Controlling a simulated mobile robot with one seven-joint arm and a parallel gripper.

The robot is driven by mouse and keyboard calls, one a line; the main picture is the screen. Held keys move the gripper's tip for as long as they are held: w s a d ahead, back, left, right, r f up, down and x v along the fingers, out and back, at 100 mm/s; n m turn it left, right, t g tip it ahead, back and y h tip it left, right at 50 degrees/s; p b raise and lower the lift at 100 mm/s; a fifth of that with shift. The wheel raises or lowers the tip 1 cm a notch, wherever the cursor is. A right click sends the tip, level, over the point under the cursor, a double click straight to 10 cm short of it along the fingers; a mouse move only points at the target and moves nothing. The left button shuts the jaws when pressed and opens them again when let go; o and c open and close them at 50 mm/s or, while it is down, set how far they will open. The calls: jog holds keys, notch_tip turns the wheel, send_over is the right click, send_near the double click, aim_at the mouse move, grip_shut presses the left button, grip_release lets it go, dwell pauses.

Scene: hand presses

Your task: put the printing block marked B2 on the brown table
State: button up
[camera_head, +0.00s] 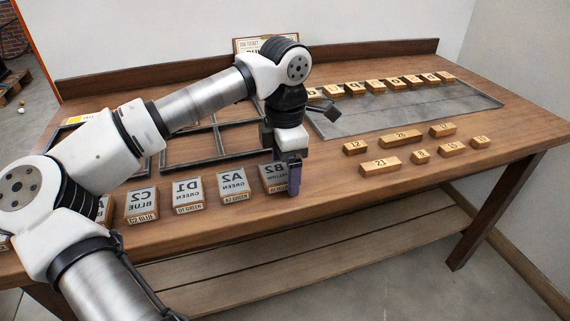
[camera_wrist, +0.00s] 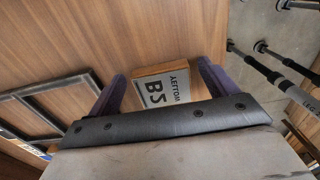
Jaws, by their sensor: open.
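The printing block marked B2 (camera_head: 270,176) lies at the right end of a row of blocks along the brown table's front edge. It has a grey face with mirrored lettering on a wooden body. In the wrist view the B2 block (camera_wrist: 165,83) sits between the two purple fingers. My gripper (camera_head: 294,176) is open and points down at the block, partly hiding it in the head view. The wrist view shows my gripper (camera_wrist: 160,85) with a finger on each side of the block. The brown table (camera_head: 400,205) bears all of this.
Blocks A2 (camera_head: 233,184), D1 (camera_head: 187,194) and C2 (camera_head: 141,204) lie left of B2. Dark frames (camera_head: 195,147) lie behind the row. Several numbered wooden pieces (camera_head: 402,139) lie to the right, beside a grey plate (camera_head: 405,111). Bare table lies right of my gripper.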

aim_at(285, 169)
notch_tip(285, 169, up, 12)
jog(key=p, duration=0.1)
jog(key=shift+r, duration=0.15)
